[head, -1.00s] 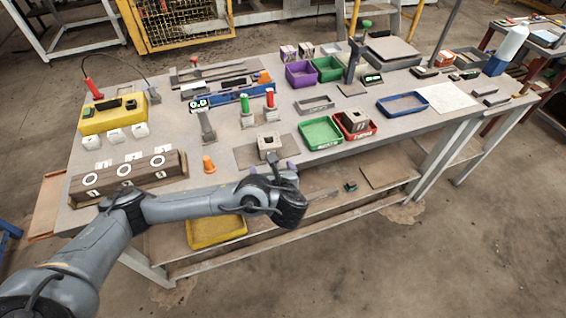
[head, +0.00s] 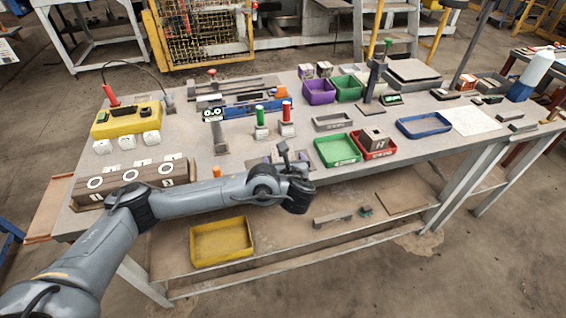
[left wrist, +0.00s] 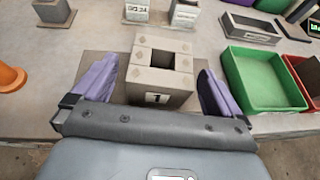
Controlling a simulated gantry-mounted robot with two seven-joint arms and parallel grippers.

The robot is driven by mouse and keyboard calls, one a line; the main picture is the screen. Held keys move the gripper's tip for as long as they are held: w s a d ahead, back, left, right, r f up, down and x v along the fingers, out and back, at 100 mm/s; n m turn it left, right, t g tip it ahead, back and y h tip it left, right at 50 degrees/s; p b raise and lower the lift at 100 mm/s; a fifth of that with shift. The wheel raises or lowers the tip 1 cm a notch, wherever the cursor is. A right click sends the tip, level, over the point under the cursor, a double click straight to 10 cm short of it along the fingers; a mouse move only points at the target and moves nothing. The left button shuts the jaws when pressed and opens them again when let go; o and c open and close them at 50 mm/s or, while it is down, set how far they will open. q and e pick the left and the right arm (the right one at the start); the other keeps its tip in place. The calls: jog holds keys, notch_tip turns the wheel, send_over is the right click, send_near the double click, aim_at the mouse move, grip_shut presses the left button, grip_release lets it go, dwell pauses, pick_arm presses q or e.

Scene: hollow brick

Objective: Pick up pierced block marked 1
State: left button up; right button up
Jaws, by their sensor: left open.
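The pierced block marked 1 (left wrist: 158,99) is a grey-beige block with a square hole in its top. In the left wrist view it stands upright on a darker flat mat (left wrist: 100,65), its 1 label facing my gripper. My left gripper (left wrist: 160,82) is open, with one purple finger on each side of the block. Gaps show between the fingers and the block, and it is not held. In the head view my left gripper (head: 286,158) is over the bench's front edge, and my wrist hides most of the block.
A green tray (head: 337,150) and a red tray (head: 391,148) holding another pierced block (head: 374,139) stand to the right. Posts with green (head: 260,121) and red tops (head: 287,116) stand behind. An orange cone (left wrist: 9,77) is left.

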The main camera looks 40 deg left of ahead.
pick_arm(q)
jog(key=shift+b+x, duration=0.5)
jog(key=shift+x, duration=1.2)
jog(key=shift+c, duration=0.5)
jog(key=c, duration=1.1)
jog(key=shift+r, duration=0.1)
